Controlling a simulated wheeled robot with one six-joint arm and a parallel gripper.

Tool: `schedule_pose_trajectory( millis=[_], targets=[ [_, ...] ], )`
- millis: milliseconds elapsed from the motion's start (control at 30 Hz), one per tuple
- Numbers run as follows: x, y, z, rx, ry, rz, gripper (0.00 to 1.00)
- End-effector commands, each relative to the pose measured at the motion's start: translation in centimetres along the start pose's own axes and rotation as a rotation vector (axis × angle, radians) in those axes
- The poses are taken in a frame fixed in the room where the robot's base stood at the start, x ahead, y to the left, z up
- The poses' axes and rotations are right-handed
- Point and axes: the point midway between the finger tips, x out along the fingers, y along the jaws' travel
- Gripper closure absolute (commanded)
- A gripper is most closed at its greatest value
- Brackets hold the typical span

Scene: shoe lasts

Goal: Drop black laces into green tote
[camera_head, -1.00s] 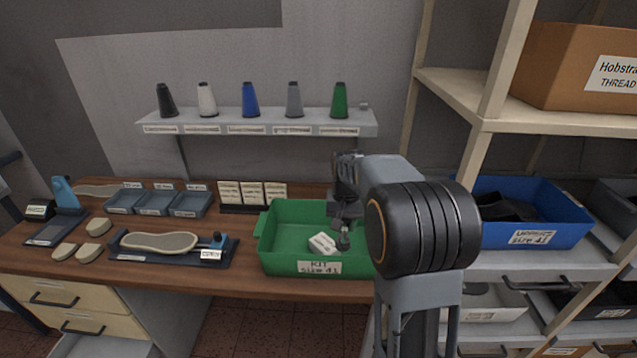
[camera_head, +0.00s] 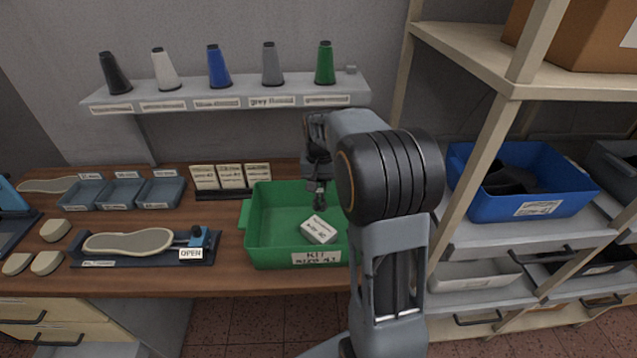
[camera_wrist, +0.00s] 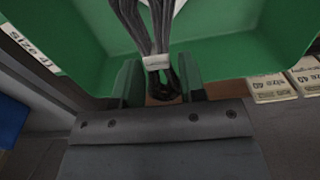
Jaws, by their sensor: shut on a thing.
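The black laces (camera_wrist: 130,12) are a dark bundle with a white band, held between my gripper's fingers (camera_wrist: 160,82) in the wrist view. In the head view my gripper (camera_head: 319,182) is over the back right part of the green tote (camera_head: 270,257), and the laces (camera_head: 319,197) hang below it as a small dark shape. The tote stands on the bench with a "KIT size 41" label in front. A white box (camera_head: 319,230) lies inside it. My arm hides the tote's right end.
A thread shelf (camera_head: 225,101) with several cones is on the wall behind. Size cards (camera_head: 230,177) and grey trays (camera_head: 118,193) stand left of the tote. A sole in a holder (camera_head: 130,242) lies further left. A blue bin (camera_head: 530,209) is on the right rack.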

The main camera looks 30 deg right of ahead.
Motion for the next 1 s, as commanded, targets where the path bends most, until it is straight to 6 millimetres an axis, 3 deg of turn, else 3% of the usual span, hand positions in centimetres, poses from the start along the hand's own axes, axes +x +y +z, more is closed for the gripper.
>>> schedule_pose_trajectory(
  millis=[33,300,667,700,1000],
  targets=[
    [1.0,0.0,0.0,-0.001,-0.001,0.0,0.86],
    [3.6,-0.1,0.0,-0.003,0.001,0.0,0.86],
    [3.9,-0.2,0.0,-0.004,0.001,0.0,0.86],
    [3.9,-0.2,0.0,-0.004,0.001,0.0,0.59],
    [3.9,-0.1,0.0,-0.004,0.001,0.0,0.33]
  ],
)
